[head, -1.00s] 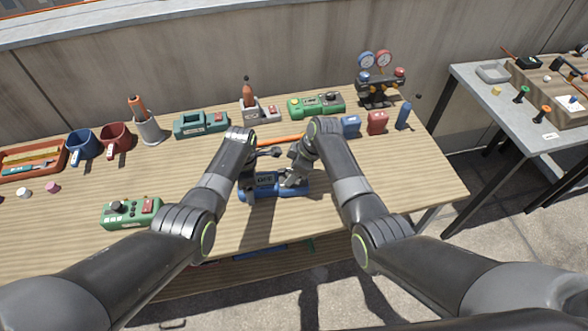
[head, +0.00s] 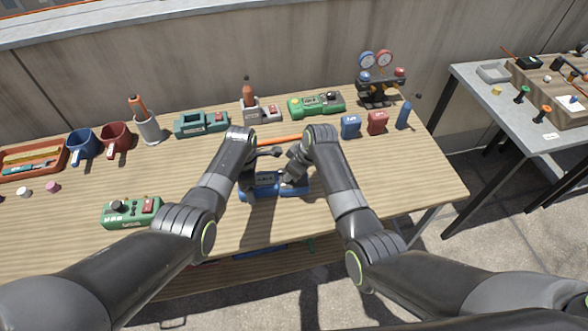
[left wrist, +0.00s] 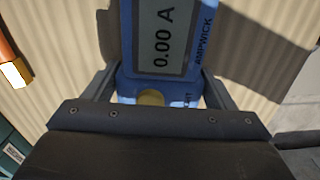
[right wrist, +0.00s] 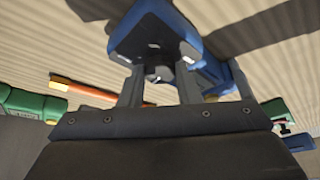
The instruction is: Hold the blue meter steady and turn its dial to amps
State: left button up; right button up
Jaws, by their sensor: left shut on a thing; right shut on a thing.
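The blue meter (head: 293,193) lies on the wooden workbench near its front edge, below both grippers. It also shows in the left wrist view (left wrist: 127,70), where its display reads 0.00 A. My left gripper (head: 249,182) is shut on the meter's left part, one finger on each side of the body. My right gripper (head: 289,180) is shut at the meter's right part, on the dial. The fingers and wrist hide the dial almost wholly.
An orange-handled tool (head: 280,140) lies just behind the meter. Blue (head: 350,126) and red (head: 377,122) blocks stand to the right. The bench's front right is clear.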

jog(key=shift+m, duration=0.4)
jog(key=o, duration=1)
jog(key=v, duration=1.2)
jog(key=shift+s+a, duration=0.15)
